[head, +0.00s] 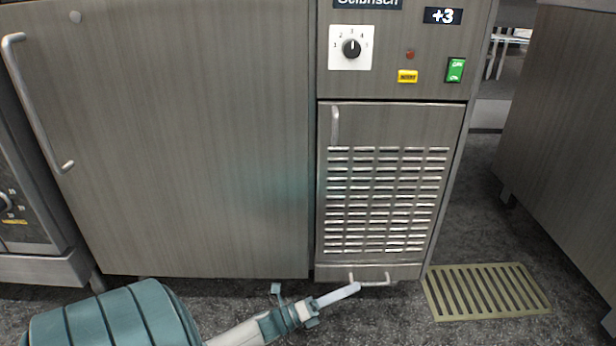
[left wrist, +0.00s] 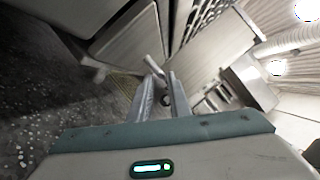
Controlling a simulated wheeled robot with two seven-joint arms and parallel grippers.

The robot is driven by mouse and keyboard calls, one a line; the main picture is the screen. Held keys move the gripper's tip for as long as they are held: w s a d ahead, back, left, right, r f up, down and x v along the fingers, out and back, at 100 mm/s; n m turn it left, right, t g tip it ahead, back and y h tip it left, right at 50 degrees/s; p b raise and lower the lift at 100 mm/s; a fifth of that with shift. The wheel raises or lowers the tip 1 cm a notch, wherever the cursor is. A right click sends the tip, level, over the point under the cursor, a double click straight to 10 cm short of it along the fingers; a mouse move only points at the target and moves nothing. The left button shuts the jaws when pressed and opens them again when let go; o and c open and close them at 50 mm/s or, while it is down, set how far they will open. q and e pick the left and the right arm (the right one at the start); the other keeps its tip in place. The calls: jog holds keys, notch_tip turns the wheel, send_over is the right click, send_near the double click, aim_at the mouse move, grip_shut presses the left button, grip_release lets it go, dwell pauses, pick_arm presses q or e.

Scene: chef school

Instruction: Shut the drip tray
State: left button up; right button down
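The drip tray (head: 334,273) is a low metal strip at the foot of the narrow unit in the head view. A small bar handle (head: 374,283) sticks out from its front. I cannot tell how far the tray stands out. My left gripper (head: 338,296) is low, close to the left end of the handle. In the left wrist view the two fingers of my left gripper (left wrist: 161,80) are apart, with a light bar, apparently the handle (left wrist: 153,67), at their tips. Contact is unclear. My right gripper is out of view.
Above the tray is a louvred door (head: 388,128) with a control panel (head: 395,48) over it. A wide cabinet door (head: 190,140) stands to the left. A floor grate (head: 487,291) lies at right, before another cabinet (head: 565,130). Dark floor between them is free.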

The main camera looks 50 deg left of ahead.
pick_arm(q)
jog(key=p+v, duration=0.3)
jog(key=v, duration=0.9)
jog(key=shift+s, duration=0.2)
jog(key=shift+d, duration=0.1)
